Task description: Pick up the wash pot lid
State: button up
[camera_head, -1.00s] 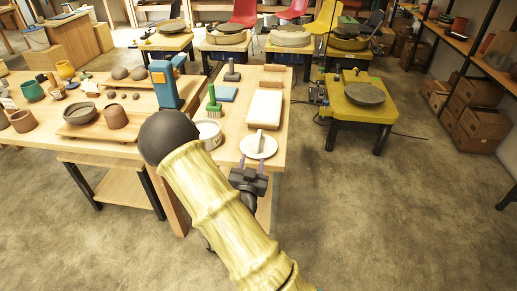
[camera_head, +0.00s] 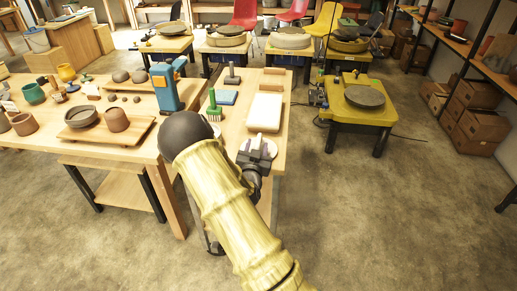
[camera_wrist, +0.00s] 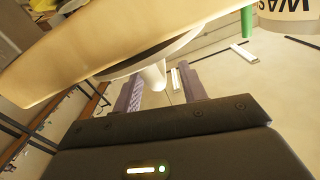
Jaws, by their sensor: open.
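The wash pot lid (camera_head: 270,143) is a white disc at the near right corner of the wooden table. In the wrist view the lid (camera_wrist: 185,43) shows its pale round knob (camera_wrist: 153,77) toward my gripper. My gripper (camera_head: 256,153) is open at the lid, overlapping its near side in the head view. In the wrist view the purple fingers of my gripper (camera_wrist: 161,88) stand on both sides of the knob, with gaps visible. The white wash pot (camera_wrist: 290,9) with black lettering is at the top right of the wrist view; my arm mostly hides it in the head view.
A pale block (camera_head: 265,112) lies behind the lid. Clay pots on a board (camera_head: 140,138) are to the left. Floor is open right of the table.

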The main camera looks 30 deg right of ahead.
aim_at(259, 138)
jog(key=x, duration=0.4)
jog(key=shift+d, duration=0.1)
jog(key=shift+s, duration=0.1)
grip_shut()
